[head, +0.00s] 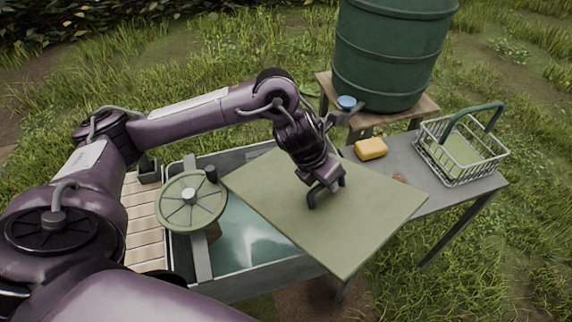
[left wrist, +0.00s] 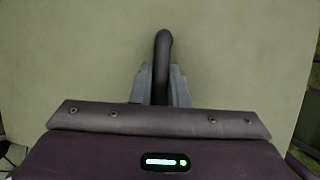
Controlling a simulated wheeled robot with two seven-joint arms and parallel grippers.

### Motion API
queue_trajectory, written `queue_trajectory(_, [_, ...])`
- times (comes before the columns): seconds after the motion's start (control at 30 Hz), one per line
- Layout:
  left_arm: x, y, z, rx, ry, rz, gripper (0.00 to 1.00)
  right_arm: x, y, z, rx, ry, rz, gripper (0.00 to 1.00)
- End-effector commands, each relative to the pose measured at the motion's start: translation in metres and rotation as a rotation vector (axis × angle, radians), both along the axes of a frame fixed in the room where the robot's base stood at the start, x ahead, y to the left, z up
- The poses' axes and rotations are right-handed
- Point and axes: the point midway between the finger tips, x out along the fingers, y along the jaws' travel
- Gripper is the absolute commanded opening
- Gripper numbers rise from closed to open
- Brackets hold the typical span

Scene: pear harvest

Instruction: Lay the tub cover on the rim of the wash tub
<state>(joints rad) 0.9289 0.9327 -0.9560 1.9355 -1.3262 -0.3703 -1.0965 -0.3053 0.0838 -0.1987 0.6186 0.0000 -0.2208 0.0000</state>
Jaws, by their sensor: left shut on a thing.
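The tub cover (head: 270,190) is a flat, square, olive-green board with a dark handle. My left gripper (head: 322,190) is shut on the handle, which also shows between the fingers in the left wrist view (left wrist: 162,60). The cover lies skewed over the right part of the wash tub (head: 255,284), a grey metal tub with water in it, and reaches past the tub over the grey table. Whether it touches the rim cannot be told. The tub's left part is open. My right gripper is not in view.
A round green hand wheel (head: 178,212) sits on a bar across the tub's left part. A yellow sponge (head: 371,148) and a wire basket (head: 462,150) stand on the grey table (head: 440,188). A green barrel (head: 385,60) with a blue-handled tap (head: 346,102) stands behind. Wooden slats (head: 143,235) lie left.

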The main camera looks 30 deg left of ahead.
Motion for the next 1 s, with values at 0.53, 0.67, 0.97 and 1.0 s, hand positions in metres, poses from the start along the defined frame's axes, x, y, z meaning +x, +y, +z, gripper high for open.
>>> queue_trajectory(0.53, [0.011,0.115,-0.028,0.006,-0.008,-0.373,0.00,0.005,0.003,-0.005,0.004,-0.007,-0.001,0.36])
queue_trajectory(0.67, [0.011,0.116,-0.033,0.008,-0.009,-0.380,0.00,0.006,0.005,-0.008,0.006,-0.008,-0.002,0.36])
queue_trajectory(0.97, [0.011,0.116,-0.058,0.009,-0.008,-0.376,0.00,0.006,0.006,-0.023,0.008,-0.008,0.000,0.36])
queue_trajectory(1.0, [0.011,0.116,-0.062,0.009,-0.008,-0.376,0.00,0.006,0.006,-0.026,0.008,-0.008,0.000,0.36])
